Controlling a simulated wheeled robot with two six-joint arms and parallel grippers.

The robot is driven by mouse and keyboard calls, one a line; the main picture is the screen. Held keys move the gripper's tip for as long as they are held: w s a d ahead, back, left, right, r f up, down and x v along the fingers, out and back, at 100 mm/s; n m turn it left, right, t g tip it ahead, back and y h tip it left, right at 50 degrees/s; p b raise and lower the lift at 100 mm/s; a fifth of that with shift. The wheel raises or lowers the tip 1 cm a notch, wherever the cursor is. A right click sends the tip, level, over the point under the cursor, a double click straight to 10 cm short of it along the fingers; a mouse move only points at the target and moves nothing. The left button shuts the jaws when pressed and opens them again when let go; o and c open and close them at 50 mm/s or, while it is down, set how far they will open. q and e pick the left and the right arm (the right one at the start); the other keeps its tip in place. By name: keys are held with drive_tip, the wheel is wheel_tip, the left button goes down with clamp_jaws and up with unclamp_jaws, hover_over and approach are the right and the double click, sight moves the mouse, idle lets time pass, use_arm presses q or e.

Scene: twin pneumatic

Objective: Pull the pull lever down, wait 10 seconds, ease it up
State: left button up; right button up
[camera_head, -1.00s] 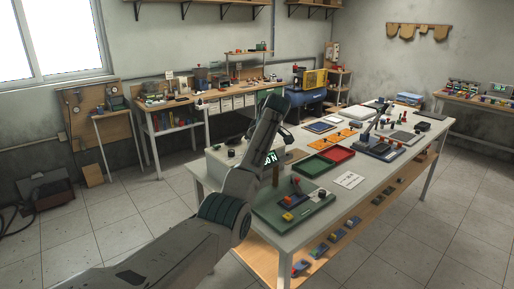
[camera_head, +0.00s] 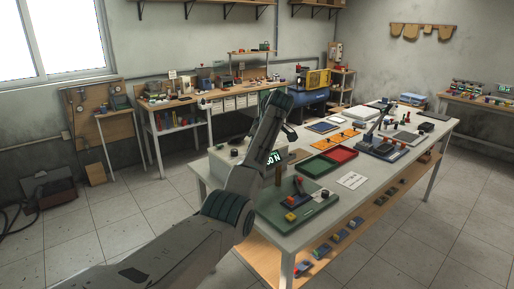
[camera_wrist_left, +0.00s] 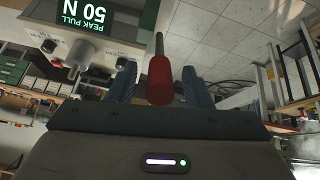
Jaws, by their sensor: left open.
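The pull lever (camera_wrist_left: 159,75) has a red grip on a thin metal rod and shows in the left wrist view. My left gripper (camera_wrist_left: 158,88) is open, with one blue finger on each side of the red grip. I cannot tell whether a finger touches it. The pale pull tester (camera_wrist_left: 115,50) stands beside the lever, and its display (camera_wrist_left: 83,14) reads PEAK PULL 50 N. In the head view the tester (camera_head: 224,157) sits on the near end of the bench, partly behind my left arm. The lever is not clear there. My right gripper is not in view.
A green board (camera_head: 274,214) with a red-knobbed lever and a yellow block lies in front of the tester. Green and red trays (camera_head: 316,167) and a white card (camera_head: 352,180) lie farther along the white bench. Floor to the bench's right is clear.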

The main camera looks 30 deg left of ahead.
use_arm(q)
drive_tip(key=b+v, duration=0.3)
drive_tip(key=v, duration=0.6)
drive_tip(key=shift+d+r, duration=0.2)
drive_tip(key=shift+r, duration=0.15)
